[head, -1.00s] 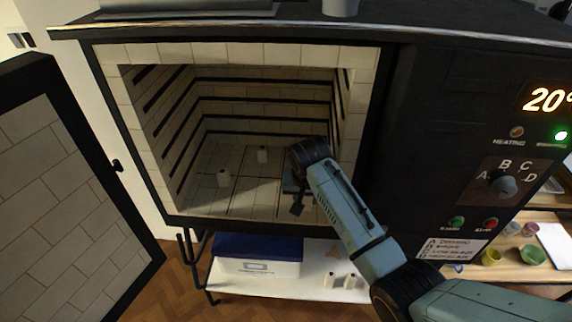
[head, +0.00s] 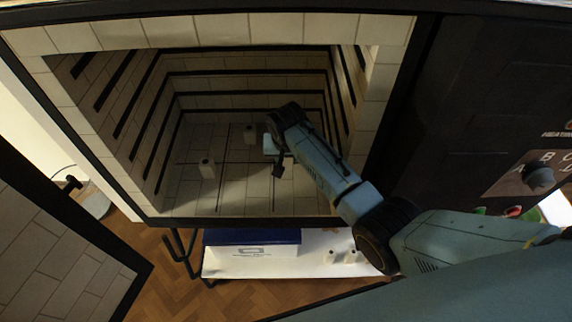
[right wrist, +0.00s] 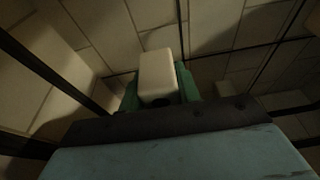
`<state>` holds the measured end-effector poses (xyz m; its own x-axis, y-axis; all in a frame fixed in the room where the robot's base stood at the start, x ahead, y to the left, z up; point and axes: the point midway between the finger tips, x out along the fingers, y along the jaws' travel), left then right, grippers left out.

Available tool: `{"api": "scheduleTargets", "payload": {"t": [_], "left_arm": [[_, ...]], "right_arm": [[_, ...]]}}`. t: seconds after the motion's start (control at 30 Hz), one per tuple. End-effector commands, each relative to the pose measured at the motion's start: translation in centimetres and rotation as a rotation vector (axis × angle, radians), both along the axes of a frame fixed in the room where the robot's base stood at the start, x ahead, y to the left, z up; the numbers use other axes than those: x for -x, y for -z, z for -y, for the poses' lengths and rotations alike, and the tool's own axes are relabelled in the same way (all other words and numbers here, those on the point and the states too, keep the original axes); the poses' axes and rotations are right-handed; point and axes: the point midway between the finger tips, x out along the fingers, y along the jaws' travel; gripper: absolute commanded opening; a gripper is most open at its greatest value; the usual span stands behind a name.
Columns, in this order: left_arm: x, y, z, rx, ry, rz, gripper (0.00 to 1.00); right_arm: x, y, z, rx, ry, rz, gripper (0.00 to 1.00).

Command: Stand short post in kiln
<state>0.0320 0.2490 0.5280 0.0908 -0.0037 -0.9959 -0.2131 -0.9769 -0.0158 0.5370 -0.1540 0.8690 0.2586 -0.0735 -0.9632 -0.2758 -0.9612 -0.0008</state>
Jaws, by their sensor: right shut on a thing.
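The kiln (head: 225,30) stands open in the head view, with pale brick walls, dark shelf ledges and a tiled floor. My right gripper (head: 277,168) reaches inside, right of the middle of the chamber. In the right wrist view its green fingers (right wrist: 158,92) are shut on a short pale post (right wrist: 158,72). I cannot make out the held post in the head view, nor tell whether it touches the floor. My left gripper is out of view.
The kiln door (head: 60,240) hangs open at the left. Dark control panel (head: 500,185) at the right. The kiln's left floor has bare room.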

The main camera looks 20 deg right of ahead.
Motion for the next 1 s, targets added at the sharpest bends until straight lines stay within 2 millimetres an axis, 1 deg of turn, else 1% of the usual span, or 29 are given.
{"api": "scheduleTargets", "payload": {"t": [0.03,0.1,0.2,0.47,0.6,0.63,0.77,0.8,1.0], "left_arm": [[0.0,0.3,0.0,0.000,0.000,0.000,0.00],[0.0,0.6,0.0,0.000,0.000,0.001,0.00],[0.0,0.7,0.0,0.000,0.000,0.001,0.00],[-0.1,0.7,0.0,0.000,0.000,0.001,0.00],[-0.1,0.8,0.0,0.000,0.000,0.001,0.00],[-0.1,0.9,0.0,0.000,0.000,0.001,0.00],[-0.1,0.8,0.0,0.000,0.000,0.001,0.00],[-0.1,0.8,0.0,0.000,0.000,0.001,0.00],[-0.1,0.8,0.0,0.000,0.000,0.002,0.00]], "right_arm": [[0.1,1.0,0.0,0.001,0.001,-0.003,0.08],[0.1,2.0,0.0,0.001,0.000,-0.003,0.08],[0.0,2.9,0.0,0.000,0.000,-0.002,0.08],[0.0,3.0,0.0,0.000,0.000,0.000,0.08],[0.0,3.4,0.0,0.000,0.000,-0.001,0.08],[0.1,3.5,0.0,0.000,0.000,-0.002,0.34],[0.1,3.4,0.0,0.001,0.000,-0.001,0.51],[0.1,3.4,0.0,0.001,0.000,-0.001,0.54],[0.1,3.4,0.0,0.001,0.000,-0.001,0.54]]}}
